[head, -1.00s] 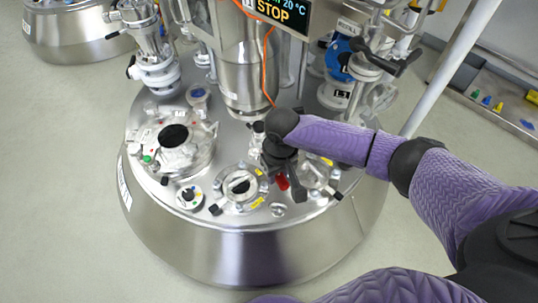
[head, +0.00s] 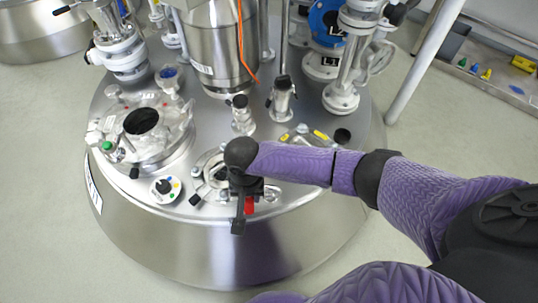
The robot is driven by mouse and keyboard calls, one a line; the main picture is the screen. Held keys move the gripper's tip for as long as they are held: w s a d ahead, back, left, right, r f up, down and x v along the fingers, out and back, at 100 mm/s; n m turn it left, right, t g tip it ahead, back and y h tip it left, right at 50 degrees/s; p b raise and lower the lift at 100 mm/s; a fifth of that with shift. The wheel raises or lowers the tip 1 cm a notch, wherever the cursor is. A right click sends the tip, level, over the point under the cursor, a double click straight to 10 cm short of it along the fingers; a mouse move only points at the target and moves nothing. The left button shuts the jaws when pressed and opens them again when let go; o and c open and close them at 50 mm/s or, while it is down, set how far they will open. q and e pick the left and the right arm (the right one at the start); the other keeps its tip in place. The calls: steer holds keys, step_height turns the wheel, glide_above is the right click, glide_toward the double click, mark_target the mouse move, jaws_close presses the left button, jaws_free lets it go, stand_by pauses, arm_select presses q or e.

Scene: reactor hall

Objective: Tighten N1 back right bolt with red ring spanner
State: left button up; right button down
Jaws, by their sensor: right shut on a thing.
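My right gripper (head: 240,214) is over the near edge of the steel reactor lid, pointing down. It is shut on the red ring spanner (head: 249,205), of which only a short red piece shows beside the dark fingers. A small flanged port (head: 212,172) with bolts is just left of the gripper and partly covered by it. Another flanged port (head: 303,136) with yellow labels is behind my forearm, to the right. I cannot read which port is N1, and its back right bolt cannot be made out. My left gripper is not in view.
A large open manway (head: 142,122) is at the left of the lid. A round control knob (head: 166,188) is nearer the front. Upright valve fittings (head: 282,98), a steel vessel (head: 215,50) and an orange cable (head: 241,45) stand behind. A tool tray (head: 480,75) lies at the back right.

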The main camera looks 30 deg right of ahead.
steer(key=w+a+m+b, duration=0.2)
steer(key=w+m, duration=0.2)
steer(key=w+a+m+b, duration=0.1)
steer(key=w+a+m, duration=0.1)
steer(key=w+m, duration=0.2)
steer(key=w+a+m+b, duration=0.2)
steer(key=w+m, duration=0.2)
steer(key=m, duration=0.1)
steer(key=shift+w+a+f+m+b, duration=0.1)
steer(key=shift+w+a+m+b, duration=0.1)
steer(key=shift+m+b, duration=0.15)
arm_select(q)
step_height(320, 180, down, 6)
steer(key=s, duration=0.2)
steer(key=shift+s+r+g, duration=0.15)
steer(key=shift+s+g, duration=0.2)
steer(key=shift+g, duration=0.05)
